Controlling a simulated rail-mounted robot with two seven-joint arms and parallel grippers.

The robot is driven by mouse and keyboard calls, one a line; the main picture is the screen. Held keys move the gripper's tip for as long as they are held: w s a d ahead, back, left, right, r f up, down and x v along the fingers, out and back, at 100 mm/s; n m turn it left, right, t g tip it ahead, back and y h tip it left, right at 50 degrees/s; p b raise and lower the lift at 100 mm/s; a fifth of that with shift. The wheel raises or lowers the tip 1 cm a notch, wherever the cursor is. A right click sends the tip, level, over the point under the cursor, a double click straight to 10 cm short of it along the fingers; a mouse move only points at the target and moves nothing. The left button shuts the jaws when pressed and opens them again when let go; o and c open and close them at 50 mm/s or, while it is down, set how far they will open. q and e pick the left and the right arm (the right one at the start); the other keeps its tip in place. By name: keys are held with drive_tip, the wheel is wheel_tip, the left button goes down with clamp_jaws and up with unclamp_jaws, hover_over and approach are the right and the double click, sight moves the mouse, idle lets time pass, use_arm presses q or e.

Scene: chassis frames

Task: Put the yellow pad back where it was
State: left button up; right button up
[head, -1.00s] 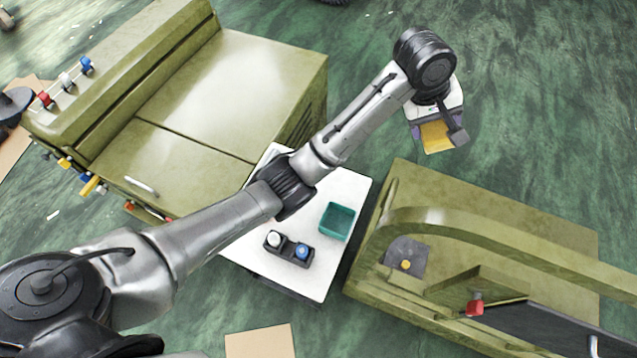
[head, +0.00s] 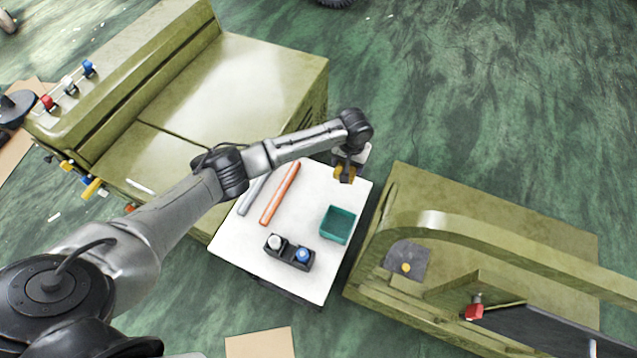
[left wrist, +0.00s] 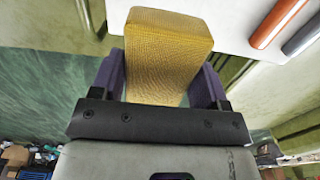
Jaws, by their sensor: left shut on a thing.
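The yellow pad (left wrist: 165,45) is a textured yellow block, held between the purple-lined fingers of my left gripper (left wrist: 160,85) in the left wrist view. In the head view my left gripper (head: 346,176) is over the far right corner of the white table (head: 235,240), and only a bit of the pad shows there. The gripper is shut on the pad. How high it is above the table I cannot tell. My right gripper is not in view.
On the table are an orange rod (head: 280,193), a grey rod (head: 253,194), a green bin (head: 337,224) and a dark holder (head: 289,252) with white and blue caps. Green machines stand left (head: 210,90) and right (head: 520,215). The table's middle is clear.

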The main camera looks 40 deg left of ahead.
use_arm(q)
hover_over(318, 188)
wheel_tip(318, 188, down, 5)
drive_tip(key=shift+f+b, duration=0.2)
drive_tip(key=shift+b, duration=0.25)
drive_tip(key=shift+f+b, duration=0.75)
drive_tip(key=shift+f, duration=1.25)
drive_tip(key=o, duration=0.8)
wheel_tip(318, 188, up, 12)
drive_tip(key=p, duration=0.3)
